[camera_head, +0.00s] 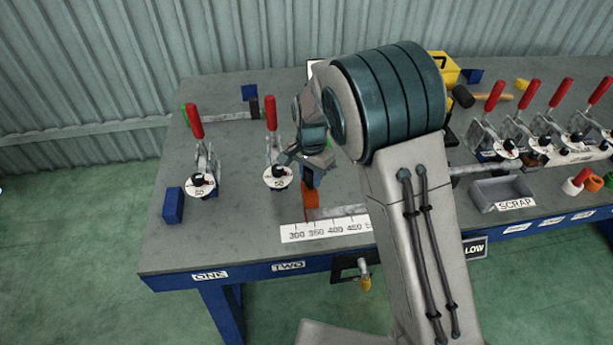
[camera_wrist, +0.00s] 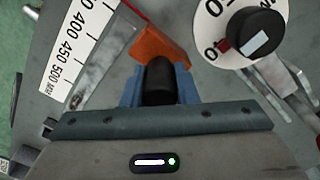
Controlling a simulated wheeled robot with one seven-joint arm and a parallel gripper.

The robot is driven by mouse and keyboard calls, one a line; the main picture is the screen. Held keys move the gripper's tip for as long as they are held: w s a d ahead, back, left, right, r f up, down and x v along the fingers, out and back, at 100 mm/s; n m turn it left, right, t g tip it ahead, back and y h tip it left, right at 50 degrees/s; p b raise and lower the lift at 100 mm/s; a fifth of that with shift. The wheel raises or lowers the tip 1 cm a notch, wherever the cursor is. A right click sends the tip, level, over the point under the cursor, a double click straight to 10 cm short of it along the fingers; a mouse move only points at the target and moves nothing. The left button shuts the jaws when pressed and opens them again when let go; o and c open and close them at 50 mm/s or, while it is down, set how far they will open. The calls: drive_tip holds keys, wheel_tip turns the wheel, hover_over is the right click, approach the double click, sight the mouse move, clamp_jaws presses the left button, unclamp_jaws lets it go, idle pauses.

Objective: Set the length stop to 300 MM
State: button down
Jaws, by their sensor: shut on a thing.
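The orange length stop (camera_head: 311,194) stands on a grey rail (camera_head: 342,211) behind a white printed scale (camera_head: 326,228). In the head view the stop is near the left end, around the 300 and 350 marks; its exact reading cannot be told. My gripper (camera_head: 309,178) comes down on the stop from above. In the wrist view the blue fingers of my gripper (camera_wrist: 160,88) are closed on the black knob (camera_wrist: 160,80) of the orange stop (camera_wrist: 163,44). The scale (camera_wrist: 77,40) shows there with 400, 450 and 500, but the lower marks are cut off.
A toggle clamp with a red handle (camera_head: 271,113) and round dial (camera_head: 277,177) stands close left of my gripper. Another clamp (camera_head: 196,122) and a blue block (camera_head: 173,205) are farther left. A SCRAP tray (camera_head: 501,191) and several clamps lie right.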

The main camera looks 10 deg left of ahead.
drive_tip(key=c, duration=1.1)
unclamp_jaws()
drive_tip(key=shift+r, duration=0.1)
wheel_tip(320, 180, up, 14)
drive_tip(key=shift+f+b, duration=0.15)
drive_tip(key=shift+b, duration=0.25)
